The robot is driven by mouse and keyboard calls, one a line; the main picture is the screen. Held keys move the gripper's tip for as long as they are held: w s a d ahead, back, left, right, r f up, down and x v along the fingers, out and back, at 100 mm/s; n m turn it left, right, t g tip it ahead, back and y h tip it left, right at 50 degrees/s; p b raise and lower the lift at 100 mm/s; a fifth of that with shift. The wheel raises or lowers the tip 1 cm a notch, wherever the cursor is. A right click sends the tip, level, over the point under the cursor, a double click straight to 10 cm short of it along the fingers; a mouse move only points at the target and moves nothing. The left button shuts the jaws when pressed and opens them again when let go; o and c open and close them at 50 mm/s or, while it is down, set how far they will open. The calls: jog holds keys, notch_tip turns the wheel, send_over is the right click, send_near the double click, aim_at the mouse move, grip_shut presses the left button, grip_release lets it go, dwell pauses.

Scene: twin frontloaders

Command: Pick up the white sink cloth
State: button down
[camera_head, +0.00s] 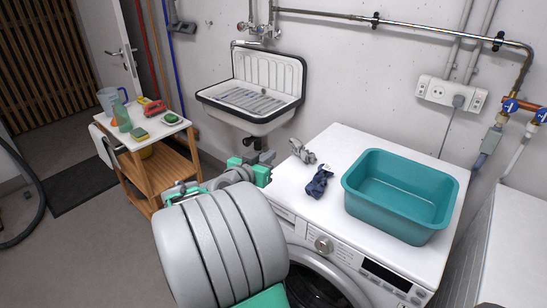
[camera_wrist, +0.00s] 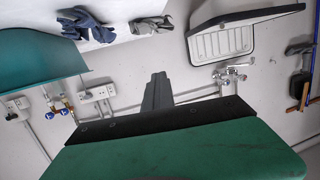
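The white sink (camera_head: 262,72) with a dark rim hangs on the back wall. A pale, blue-striped patch (camera_head: 250,99) lies in its basin; I cannot tell whether it is a cloth or a grid. A crumpled light grey cloth (camera_head: 302,151) lies on the washing machine's back left, beside a navy cloth (camera_head: 319,183). Both cloths show upside down in the wrist view, grey (camera_wrist: 152,25) and navy (camera_wrist: 86,25). My gripper (camera_wrist: 158,77) shows as one dark finger shape, apart from both cloths and the sink. Whether it is open is unclear.
A teal tub (camera_head: 400,233) stands on the white washing machine (camera_head: 330,143). A wooden trolley (camera_head: 172,172) with a jug, bottle and sponges stands left of my arm. Pipes (camera_head: 400,23) and a socket box (camera_head: 451,93) line the wall.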

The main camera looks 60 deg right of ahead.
jog(key=c, duration=2.1)
grip_release()
jog(key=o, duration=1.7)
jog(key=shift+c, duration=0.2)
